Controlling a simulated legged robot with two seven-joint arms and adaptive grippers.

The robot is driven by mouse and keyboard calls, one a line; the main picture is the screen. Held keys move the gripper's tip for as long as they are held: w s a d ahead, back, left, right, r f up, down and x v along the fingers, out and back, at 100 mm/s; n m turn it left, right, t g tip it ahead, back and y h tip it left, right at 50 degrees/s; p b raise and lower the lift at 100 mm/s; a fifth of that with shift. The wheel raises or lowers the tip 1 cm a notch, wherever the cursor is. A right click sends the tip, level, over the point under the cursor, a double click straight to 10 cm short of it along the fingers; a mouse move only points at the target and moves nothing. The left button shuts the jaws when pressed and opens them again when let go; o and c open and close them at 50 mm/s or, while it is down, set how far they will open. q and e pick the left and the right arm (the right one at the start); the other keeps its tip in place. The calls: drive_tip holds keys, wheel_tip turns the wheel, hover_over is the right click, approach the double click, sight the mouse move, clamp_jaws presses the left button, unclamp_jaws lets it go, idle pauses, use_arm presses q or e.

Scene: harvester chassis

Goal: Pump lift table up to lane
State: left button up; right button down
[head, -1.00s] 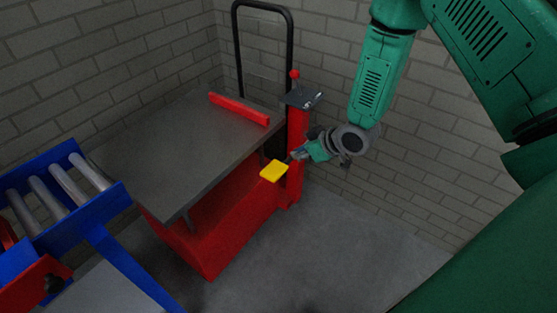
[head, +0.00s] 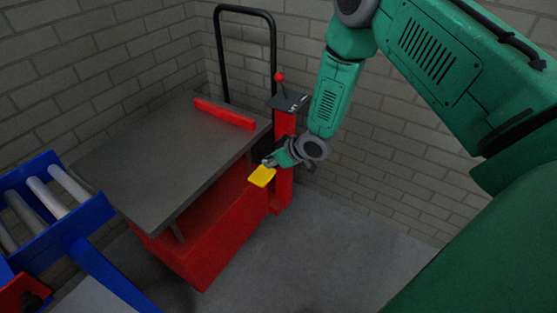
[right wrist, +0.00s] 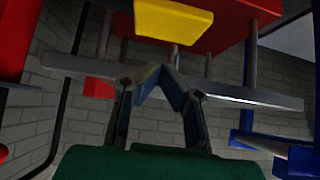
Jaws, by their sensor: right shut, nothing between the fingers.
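The lift table has a flat grey top (head: 165,150) over a red base (head: 205,240). A yellow foot pedal (head: 262,176) sticks out low beside its red post (head: 284,160). My right gripper (head: 270,162) is shut and empty, with its fingertips at the pedal's upper edge. I cannot tell whether they touch it. In the right wrist view the shut fingertips (right wrist: 162,68) point toward the yellow pedal (right wrist: 175,22). The lane is a blue roller conveyor (head: 55,205) at the left, close to the table top's left edge. My left gripper is not in view.
A red bar (head: 225,113) lies along the table top's far edge. A black push handle (head: 243,10) stands behind it. The post carries a dark plate (head: 290,101) and a red-knobbed lever (head: 280,77). Brick walls close the back. The floor (head: 320,255) at front right is clear.

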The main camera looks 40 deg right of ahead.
sight(261, 174)
drive_tip(key=shift+w+a+f+b, duration=0.15)
drive_tip(key=shift+w+f+b, duration=0.1)
drive_tip(key=shift+f, duration=0.9)
drive_tip(key=shift+w+a+f+b, duration=0.1)
drive_tip(key=shift+f+b, duration=0.1)
drive_tip(key=shift+f, duration=0.95)
